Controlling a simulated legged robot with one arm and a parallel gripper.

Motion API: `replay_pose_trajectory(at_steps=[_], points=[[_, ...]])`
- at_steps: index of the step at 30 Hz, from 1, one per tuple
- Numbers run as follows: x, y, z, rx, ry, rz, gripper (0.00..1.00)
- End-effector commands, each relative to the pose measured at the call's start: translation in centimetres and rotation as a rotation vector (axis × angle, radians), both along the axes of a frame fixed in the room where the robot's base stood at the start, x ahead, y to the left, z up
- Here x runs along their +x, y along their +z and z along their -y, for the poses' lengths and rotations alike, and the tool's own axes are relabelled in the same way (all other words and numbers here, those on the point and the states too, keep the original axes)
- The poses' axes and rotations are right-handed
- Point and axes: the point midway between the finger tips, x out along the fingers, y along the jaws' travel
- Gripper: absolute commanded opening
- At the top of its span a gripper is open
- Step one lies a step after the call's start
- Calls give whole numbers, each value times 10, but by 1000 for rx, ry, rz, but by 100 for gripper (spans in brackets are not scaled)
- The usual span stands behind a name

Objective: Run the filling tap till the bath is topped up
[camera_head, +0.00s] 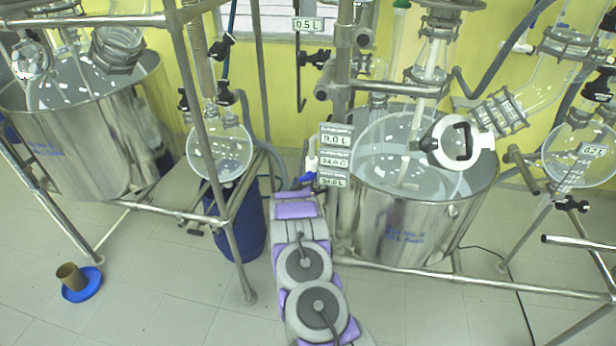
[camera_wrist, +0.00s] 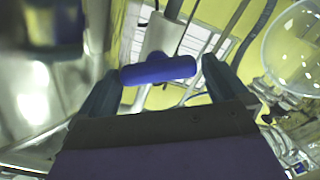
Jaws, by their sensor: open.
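The bath is a round steel tub (camera_head: 410,228) of clear liquid at the right of the head view, with glassware above it. Small display plates (camera_head: 335,140) by its left rim seem to read 9.0 L, 24.0 C and 30.0 L; the lowest is hard to read. In the wrist view a blue bar handle (camera_wrist: 158,69) sits across a pale pipe (camera_wrist: 160,38), apparently the filling tap. My gripper (camera_wrist: 161,72) is open, with the handle between its dark fingertips. I cannot tell whether they touch it. No water stream is discernible.
Steel frame posts (camera_head: 215,150) and rails stand close on both sides of my arm. A second steel tub (camera_head: 85,150) is at left, a blue drum (camera_head: 240,225) behind a post. A round glass vessel (camera_wrist: 295,45) is near.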

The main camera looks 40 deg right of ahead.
Motion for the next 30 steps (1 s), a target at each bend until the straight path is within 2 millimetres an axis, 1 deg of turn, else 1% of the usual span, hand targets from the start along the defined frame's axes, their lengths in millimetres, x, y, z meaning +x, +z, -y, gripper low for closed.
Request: replay_pose_trajectory(at_steps=[21, 25, 30], points=[[-71, -1, -85, 1, 3, -1, 100], [-81, -2, -96, 2, 1, -3, 100], [-86, -2, -102, 0, 1, -1, 100]])
